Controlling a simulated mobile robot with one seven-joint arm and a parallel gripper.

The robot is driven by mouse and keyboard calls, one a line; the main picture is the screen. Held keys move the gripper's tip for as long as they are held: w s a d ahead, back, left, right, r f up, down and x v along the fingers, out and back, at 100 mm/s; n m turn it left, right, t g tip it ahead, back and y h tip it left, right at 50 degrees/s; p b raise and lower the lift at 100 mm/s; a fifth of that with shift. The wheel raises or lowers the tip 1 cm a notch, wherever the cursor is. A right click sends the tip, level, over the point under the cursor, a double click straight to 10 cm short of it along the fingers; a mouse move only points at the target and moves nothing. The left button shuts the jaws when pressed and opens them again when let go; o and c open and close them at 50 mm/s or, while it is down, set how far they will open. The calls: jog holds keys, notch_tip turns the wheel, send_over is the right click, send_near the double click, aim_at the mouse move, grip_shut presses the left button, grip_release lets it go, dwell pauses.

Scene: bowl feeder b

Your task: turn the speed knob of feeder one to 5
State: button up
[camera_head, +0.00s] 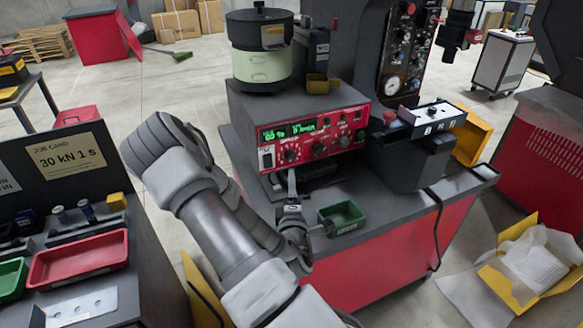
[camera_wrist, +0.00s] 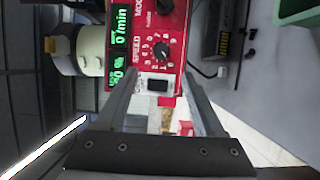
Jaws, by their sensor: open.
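The red control panel (camera_head: 330,134) is on the front of the dark feeder base. Its speed knob (camera_head: 291,155) is small, black and round, the leftmost of several knobs. In the wrist view the panel appears turned sideways, and the speed knob (camera_wrist: 161,51) has numbers around it and the word SPEED beside it. I cannot read its pointer setting. A green-lit display (camera_wrist: 120,38) shows "0/min" and a percentage too small to read surely. My gripper (camera_wrist: 159,76) is open and empty, its fingers pointing at the panel near the knob and the rocker switch (camera_wrist: 158,85). In the head view my gripper (camera_head: 291,175) is just below the panel.
A green bin (camera_head: 342,217) stands on the bench right of my gripper. The bowl (camera_head: 262,60) sits on top of the feeder base. A grey box (camera_head: 410,160) with a red button stands right of the panel. A cable (camera_head: 436,215) hangs over the bench's right side.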

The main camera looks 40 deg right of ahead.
aim_at(291, 158)
jog(key=shift+w+d+f+b, duration=0.15)
jog(key=shift+w+b, duration=0.25)
jog(key=shift+b, duration=0.75)
jog(key=shift+w+d+b, duration=0.15)
jog(key=shift+w+b, duration=0.2)
jog(key=shift+b, duration=0.75)
jog(key=shift+b, duration=0.45)
jog(key=b, duration=0.4)
jog(key=shift+w+d+f, duration=0.1)
jog(key=shift+d+f, duration=0.05)
jog(key=shift+d, duration=0.25)
jog(key=x, duration=0.8)
jog(key=shift+w+d+r, duration=0.2)
jog(key=shift+w+r, duration=0.05)
jog(key=shift+w, duration=0.1)
jog(key=shift+c, duration=0.2)
grip_shut()
